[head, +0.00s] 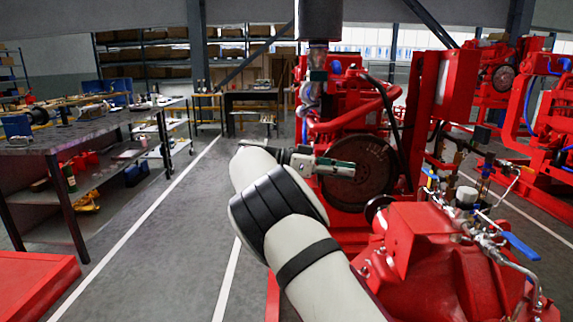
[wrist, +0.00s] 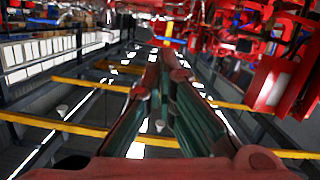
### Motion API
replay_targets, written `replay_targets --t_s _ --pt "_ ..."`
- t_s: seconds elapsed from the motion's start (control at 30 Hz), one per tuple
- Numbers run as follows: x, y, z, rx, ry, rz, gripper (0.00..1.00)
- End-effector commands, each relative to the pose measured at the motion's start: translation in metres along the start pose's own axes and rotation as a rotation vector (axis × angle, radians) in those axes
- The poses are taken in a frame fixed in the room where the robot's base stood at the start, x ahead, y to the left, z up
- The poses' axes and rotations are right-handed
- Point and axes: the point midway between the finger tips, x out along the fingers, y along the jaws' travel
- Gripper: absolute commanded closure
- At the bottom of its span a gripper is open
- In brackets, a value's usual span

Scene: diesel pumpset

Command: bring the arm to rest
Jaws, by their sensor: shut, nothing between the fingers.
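My gripper (head: 345,168) shows in the head view at the end of my white arm, pointing right. It lies in front of the dark round flywheel (head: 358,186) of the red pumpset (head: 415,255). Whether it touches the flywheel I cannot tell. In the wrist view my gripper's long green-sided fingers (wrist: 163,58) come together at their tips, with nothing held between them. My arm reaches up from the bottom of the head view and bends at a black-banded joint.
A workbench (head: 60,140) with tools stands on the left. A red surface (head: 35,285) is at the lower left. More red pumpsets (head: 495,75) stand at the right. Shelves (head: 150,55) with boxes line the back. The grey floor (head: 150,235) between bench and pumpset is clear.

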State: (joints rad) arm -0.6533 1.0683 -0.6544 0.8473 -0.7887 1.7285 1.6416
Motion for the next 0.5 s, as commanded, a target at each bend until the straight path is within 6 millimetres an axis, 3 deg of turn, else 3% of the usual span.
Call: replay_targets --t_s 0.27,0.5 --pt "0.059 0.037 -0.023 -0.171 -0.222 0.043 1.00" --pt "0.112 0.105 -0.033 -0.403 -0.529 -0.007 1.00"
